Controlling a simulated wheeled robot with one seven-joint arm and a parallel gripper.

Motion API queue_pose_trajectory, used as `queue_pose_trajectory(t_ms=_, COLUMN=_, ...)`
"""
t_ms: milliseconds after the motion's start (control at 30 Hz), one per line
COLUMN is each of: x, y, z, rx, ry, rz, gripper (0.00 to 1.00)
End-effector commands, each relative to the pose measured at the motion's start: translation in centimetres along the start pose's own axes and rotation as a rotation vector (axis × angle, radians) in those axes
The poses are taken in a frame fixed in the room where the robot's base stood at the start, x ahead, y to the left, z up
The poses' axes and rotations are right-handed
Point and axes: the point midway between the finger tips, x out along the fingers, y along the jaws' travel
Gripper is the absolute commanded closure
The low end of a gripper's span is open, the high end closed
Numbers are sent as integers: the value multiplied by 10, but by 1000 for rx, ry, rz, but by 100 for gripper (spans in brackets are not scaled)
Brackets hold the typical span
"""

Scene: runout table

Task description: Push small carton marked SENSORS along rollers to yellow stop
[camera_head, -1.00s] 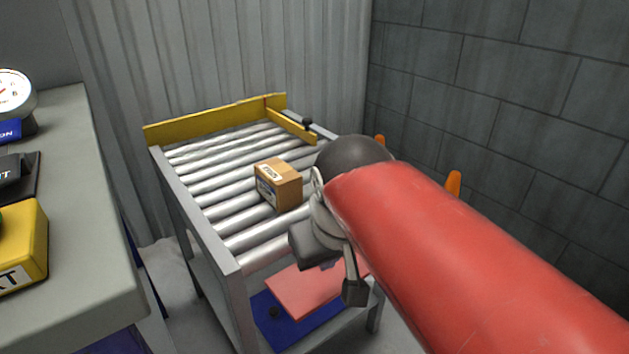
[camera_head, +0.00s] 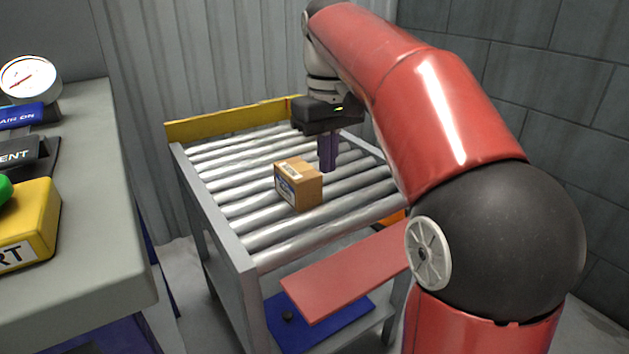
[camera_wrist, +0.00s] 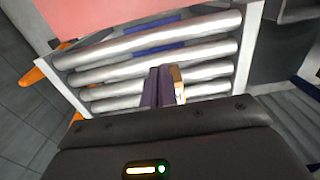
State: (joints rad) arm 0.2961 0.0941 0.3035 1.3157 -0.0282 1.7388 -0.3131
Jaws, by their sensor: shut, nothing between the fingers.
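A small brown carton (camera_head: 298,184) with a white and blue label sits on the rollers (camera_head: 240,180), near the middle of the runout table. Its lettering is too small to read. A yellow stop (camera_head: 230,120) runs along the far end of the rollers. My gripper (camera_head: 328,168) points down over the rollers, just behind and to the right of the carton in the head view. Its purple fingers are shut and empty. In the wrist view my gripper (camera_wrist: 160,72) hides most of the carton (camera_wrist: 178,84); I cannot tell whether they touch.
A grey bench (camera_head: 85,200) at left carries a gauge (camera_head: 30,80) and a yellow box with a green button (camera_head: 28,225). A red panel (camera_head: 345,272) and a blue panel (camera_head: 320,322) lie below the rollers' near end. A block wall stands at right.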

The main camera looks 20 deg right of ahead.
Motion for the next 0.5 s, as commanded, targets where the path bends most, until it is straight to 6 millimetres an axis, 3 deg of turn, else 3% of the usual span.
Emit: queue_pose_trajectory(t_ms=500, x=101, y=0, z=1, rx=1, ry=0, rz=0, gripper=100)
